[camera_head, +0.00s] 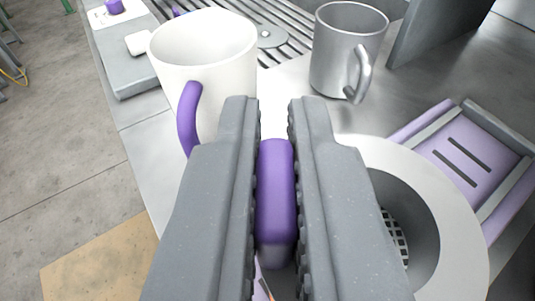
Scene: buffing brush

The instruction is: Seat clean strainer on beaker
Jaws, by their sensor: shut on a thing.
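My gripper (274,112) is shut on a purple handle-like piece (276,195), which sits upright between the two grey fingers. A round piece with a wide pale rim (462,245), a deep grey bowl and a mesh at its bottom shows at the lower right; it looks like a strainer. The right finger hides whether the purple piece joins it. A white beaker (212,70) with a purple side handle stands ahead and left of the fingertips. A metal beaker (342,60) with a side handle stands ahead and right. Both are upright and look empty.
A slotted metal grate (285,14) lies behind the beakers. A purple tray with dark slots (462,160) is at the right, below a grey upright panel (436,28). A small white block (139,44) is at the left counter edge. Concrete floor lies beyond.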

